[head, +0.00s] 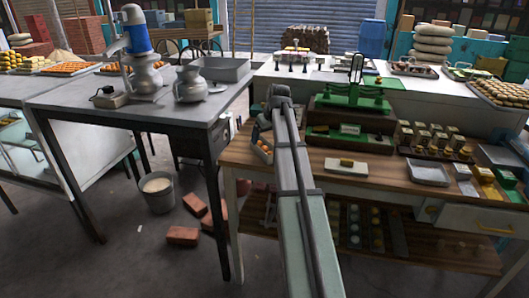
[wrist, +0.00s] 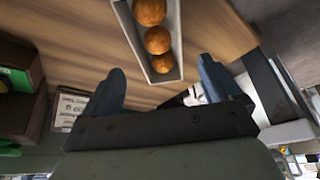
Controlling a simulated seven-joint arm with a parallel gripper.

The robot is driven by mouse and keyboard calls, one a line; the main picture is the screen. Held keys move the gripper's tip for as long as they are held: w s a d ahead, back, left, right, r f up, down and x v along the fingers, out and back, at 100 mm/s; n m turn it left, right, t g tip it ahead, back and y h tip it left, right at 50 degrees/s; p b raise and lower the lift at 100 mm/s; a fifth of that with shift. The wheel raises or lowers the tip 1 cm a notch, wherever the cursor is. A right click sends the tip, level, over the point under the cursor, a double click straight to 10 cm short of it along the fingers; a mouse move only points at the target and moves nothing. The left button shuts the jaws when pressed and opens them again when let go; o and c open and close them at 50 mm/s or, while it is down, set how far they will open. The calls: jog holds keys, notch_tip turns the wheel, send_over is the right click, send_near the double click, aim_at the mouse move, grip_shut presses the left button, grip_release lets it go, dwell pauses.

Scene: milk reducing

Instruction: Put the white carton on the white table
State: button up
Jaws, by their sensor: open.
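A narrow white carton (wrist: 174,60) with orange-brown round items in it sits on a brown wooden tabletop (wrist: 70,40) in the wrist view. In the head view this carton (head: 257,153) is at the wooden table's left edge, partly hidden by my arm. My gripper (wrist: 160,84) is open, its two dark fingers apart with nothing held between them. The carton lies beyond the fingertips, its near end roughly in line with the gap. I cannot tell the height between them. The white table (head: 335,83) is behind the wooden table in the head view.
A green scale (head: 353,98) stands on the wooden table, right of my arm. A metal tray (head: 428,172) and small weights (head: 432,140) lie further right. A grey table (head: 130,108) with metal pots is at left. A bucket (head: 158,192) and bricks stand on the floor.

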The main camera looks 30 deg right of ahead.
aim_at(264, 142)
jog(key=shift+x, duration=2.25)
jog(key=shift+s, duration=0.1)
jog(key=shift+c, duration=0.4)
jog(key=c, duration=1)
jog(key=shift+c, duration=0.5)
